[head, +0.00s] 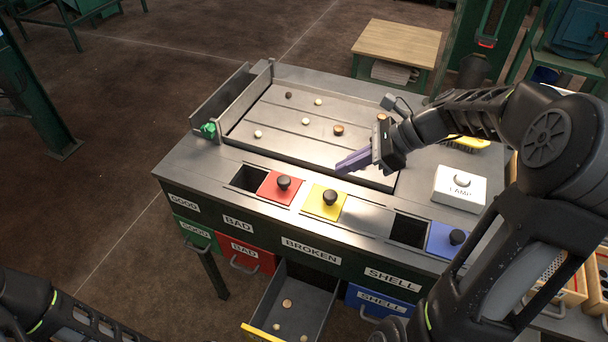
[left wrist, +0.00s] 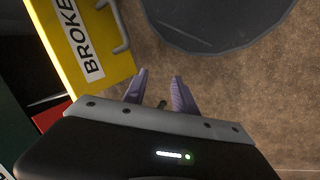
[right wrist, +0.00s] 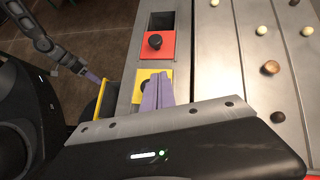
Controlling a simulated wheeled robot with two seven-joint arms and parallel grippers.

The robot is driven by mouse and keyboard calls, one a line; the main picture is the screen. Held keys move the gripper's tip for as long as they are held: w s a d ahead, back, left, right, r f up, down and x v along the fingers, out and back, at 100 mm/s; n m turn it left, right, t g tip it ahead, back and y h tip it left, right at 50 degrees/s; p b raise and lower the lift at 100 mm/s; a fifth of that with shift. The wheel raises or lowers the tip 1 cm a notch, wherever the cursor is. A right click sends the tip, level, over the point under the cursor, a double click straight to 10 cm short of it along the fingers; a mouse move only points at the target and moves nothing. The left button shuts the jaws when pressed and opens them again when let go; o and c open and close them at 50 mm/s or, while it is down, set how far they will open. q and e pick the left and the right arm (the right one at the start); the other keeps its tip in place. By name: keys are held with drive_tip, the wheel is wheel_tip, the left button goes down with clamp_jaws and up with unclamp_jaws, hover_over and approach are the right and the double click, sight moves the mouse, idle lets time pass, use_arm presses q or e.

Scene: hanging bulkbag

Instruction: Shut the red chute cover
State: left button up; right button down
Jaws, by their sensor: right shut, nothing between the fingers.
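The red chute cover (head: 267,190) is a flat red plate with a black knob (head: 284,183). It lies to the right of a dark open chute hole (head: 248,178), which it leaves uncovered. The red cover (right wrist: 168,55) and the hole (right wrist: 160,20) also show in the right wrist view. My right gripper (head: 340,166) is shut and empty, above the edge of the sorting tray, right of and apart from the red cover. My left gripper (left wrist: 162,88) is open and empty, low near the yellow drawer front (left wrist: 95,40); the head view does not show its fingers.
A yellow cover (head: 318,208) with a black knob sits right of the red one. A blue cover (head: 440,236) lies beside another open hole (head: 408,230). The BROKEN drawer (head: 312,281) is pulled out. A white LAMP box (head: 460,190) stands at the right; nuts lie on the tray (head: 290,140).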

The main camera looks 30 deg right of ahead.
sight(269, 179)
drive_tip(key=x, duration=0.7)
drive_tip(key=shift+p, duration=0.3)
drive_tip(key=w+a, duration=0.1)
drive_tip(key=w+a+p, duration=0.1)
drive_tip(key=a, duration=0.1)
drive_tip(key=shift+w+a+f, duration=0.1)
drive_tip(key=shift+w+a, duration=0.05)
drive_tip(key=shift+a, duration=0.15)
drive_tip(key=w+a, duration=0.3)
drive_tip(key=w+a+p, duration=0.1)
drive_tip(key=w+a, duration=0.2)
drive_tip(key=shift+w+p, duration=0.3)
drive_tip(key=shift+w, duration=0.1)
drive_tip(key=shift+a, duration=0.1)
